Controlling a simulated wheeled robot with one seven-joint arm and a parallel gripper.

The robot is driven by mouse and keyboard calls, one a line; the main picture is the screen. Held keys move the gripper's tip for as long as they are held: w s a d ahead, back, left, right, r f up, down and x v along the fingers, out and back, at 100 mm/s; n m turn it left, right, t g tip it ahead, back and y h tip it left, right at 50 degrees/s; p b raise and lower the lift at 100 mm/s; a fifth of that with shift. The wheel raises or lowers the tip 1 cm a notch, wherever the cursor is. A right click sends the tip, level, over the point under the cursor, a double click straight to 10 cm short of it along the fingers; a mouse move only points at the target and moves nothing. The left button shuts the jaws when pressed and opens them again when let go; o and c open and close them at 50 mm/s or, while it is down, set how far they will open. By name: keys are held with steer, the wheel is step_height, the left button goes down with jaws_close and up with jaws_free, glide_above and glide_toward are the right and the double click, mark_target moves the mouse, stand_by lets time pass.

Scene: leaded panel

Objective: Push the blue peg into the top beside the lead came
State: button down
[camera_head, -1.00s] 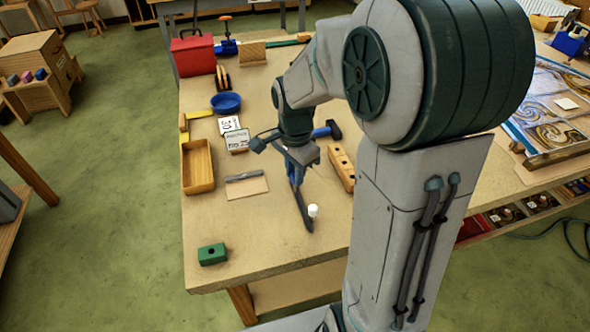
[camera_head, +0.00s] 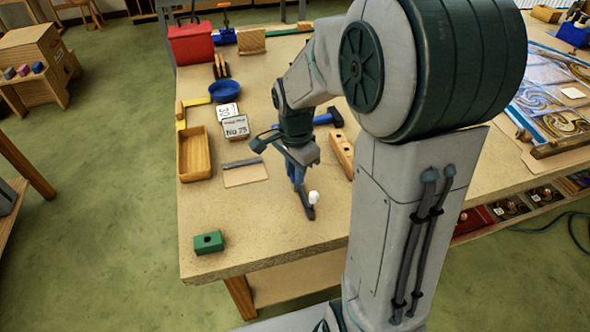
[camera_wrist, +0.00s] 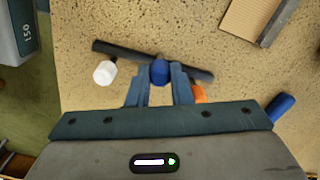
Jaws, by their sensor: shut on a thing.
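My gripper (camera_wrist: 160,82) is shut on the blue peg (camera_wrist: 160,68), whose rounded blue end shows between the fingertips in the wrist view. The peg is at the near side of the dark lead came (camera_wrist: 115,49), overlapping its middle in that view. I cannot tell whether the peg touches the came or enters the top. A white peg (camera_wrist: 104,72) stands beside the came, left of my fingers. In the head view my gripper (camera_head: 298,180) points down at the bench top (camera_head: 250,215), with the came (camera_head: 304,203) and white peg (camera_head: 314,197) below it.
A green block (camera_head: 209,243) lies near the front left corner. A wooden tray (camera_head: 194,160), a pad with a grey strip (camera_head: 245,176) and a holed wooden block (camera_head: 341,156) surround the work area. The leaded panel (camera_head: 555,105) is at the right.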

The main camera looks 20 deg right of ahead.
steer(key=shift+f+b, duration=0.6)
steer(key=shift+f, duration=0.15)
stand_by(0.5)
steer(key=c, duration=1.2)
jaws_free()
steer(key=shift+c, duration=0.2)
steer(key=shift+r, duration=0.1)
step_height(320, 180, up, 14)
steer(key=s+f+n+t, duration=0.1)
steer(key=s+f+n, duration=0.1)
steer(key=s+n, duration=0.4)
steer(key=s+f+n+t, duration=0.2)
steer(key=s+f+n, duration=0.1)
steer(key=s+n, duration=0.4)
steer(key=shift+s+f, duration=0.25)
steer(key=shift+s, duration=0.3)
